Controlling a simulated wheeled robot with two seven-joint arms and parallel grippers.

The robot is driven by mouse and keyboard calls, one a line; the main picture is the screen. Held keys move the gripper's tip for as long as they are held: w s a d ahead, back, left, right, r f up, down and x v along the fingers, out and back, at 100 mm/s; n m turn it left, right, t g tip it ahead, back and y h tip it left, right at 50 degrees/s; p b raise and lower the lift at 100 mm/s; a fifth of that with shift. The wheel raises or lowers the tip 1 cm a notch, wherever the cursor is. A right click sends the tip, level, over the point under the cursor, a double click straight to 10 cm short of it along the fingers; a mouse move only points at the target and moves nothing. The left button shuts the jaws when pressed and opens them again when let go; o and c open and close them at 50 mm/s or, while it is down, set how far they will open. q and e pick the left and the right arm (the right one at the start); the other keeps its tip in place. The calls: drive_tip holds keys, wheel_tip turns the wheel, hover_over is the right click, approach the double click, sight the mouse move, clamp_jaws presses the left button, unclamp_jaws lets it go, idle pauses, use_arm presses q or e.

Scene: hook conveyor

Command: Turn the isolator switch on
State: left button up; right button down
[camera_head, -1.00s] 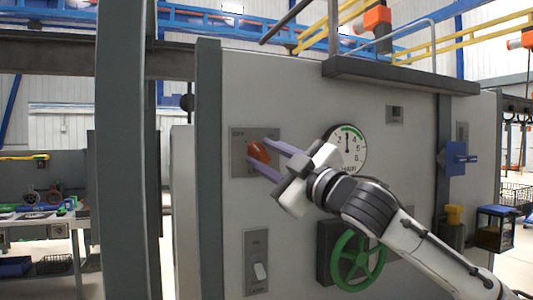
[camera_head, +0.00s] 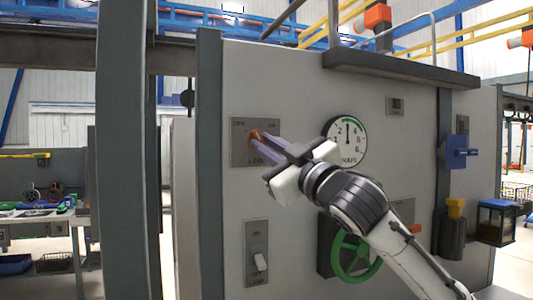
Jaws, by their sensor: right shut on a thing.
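The isolator switch is a red-orange knob (camera_head: 256,135) on a grey plate (camera_head: 238,152) with lettering at its top corners and below, on the pale panel. My right gripper (camera_head: 254,142) reaches in from the lower right. Its two purple-grey fingers are close together and shut on the knob. The fingers hide much of the knob, so I cannot tell its exact angle. My left gripper is not in view.
A round gauge (camera_head: 346,141) sits right of the plate. A rocker switch (camera_head: 260,262) is below, and a green handwheel (camera_head: 352,257) is behind my right arm. A blue lever (camera_head: 457,153) is farther right. A grey post (camera_head: 124,150) stands at left.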

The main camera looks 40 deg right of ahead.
drive_tip(key=shift+w+a+m+g+h, duration=0.15)
drive_tip(key=shift+m+g+h, duration=0.4)
drive_tip(key=shift+m+h, duration=2)
drive_tip(key=shift+s+a+m+g+h, duration=0.15)
drive_tip(key=shift+m+g+h, duration=0.4)
drive_tip(key=shift+m, duration=3.95)
drive_tip(key=shift+w+a+m+g+h, duration=0.15)
drive_tip(key=shift+m+g+h, duration=0.35)
drive_tip(key=shift+m+h, duration=2.1)
drive_tip(key=shift+m+y, duration=0.9)
drive_tip(key=shift+m, duration=0.25)
drive_tip(key=c, duration=1.8)
unclamp_jaws()
drive_tip(key=shift+o, duration=0.2)
drive_tip(key=b+v, duration=0.2)
drive_tip(key=v, duration=0.5)
drive_tip(key=shift+s+a, duration=0.15)
drive_tip(key=shift+s, duration=0.1)
